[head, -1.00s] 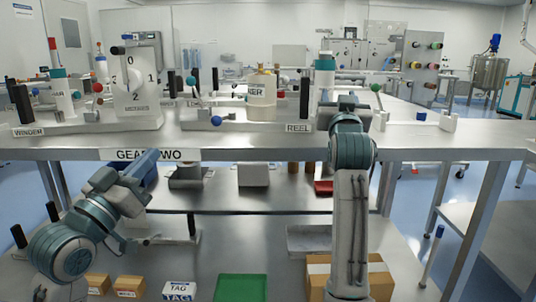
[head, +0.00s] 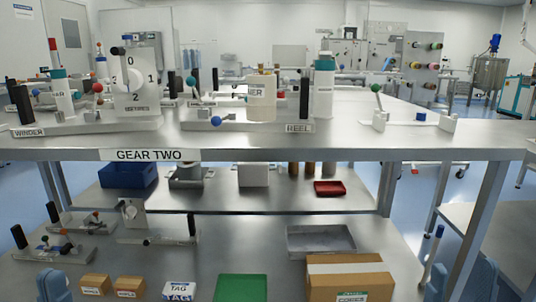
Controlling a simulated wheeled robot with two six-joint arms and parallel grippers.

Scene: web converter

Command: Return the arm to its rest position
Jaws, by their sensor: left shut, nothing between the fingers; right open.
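Neither of my grippers shows in the head view. A blue-grey rounded part at the bottom left corner and another at the bottom right edge look like parts of my own arms. The rest of both arms is out of the picture. Nothing of mine stands in front of the upper table (head: 340,138) or its GEAR TWO label (head: 150,155).
The winder (head: 135,85) and reel station (head: 262,97) stand on the upper table. A blue bin (head: 128,174) and red tray (head: 330,188) sit on the shelf below. Lower down are a metal tray (head: 320,240), a green mat (head: 241,288) and a cardboard box (head: 350,283).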

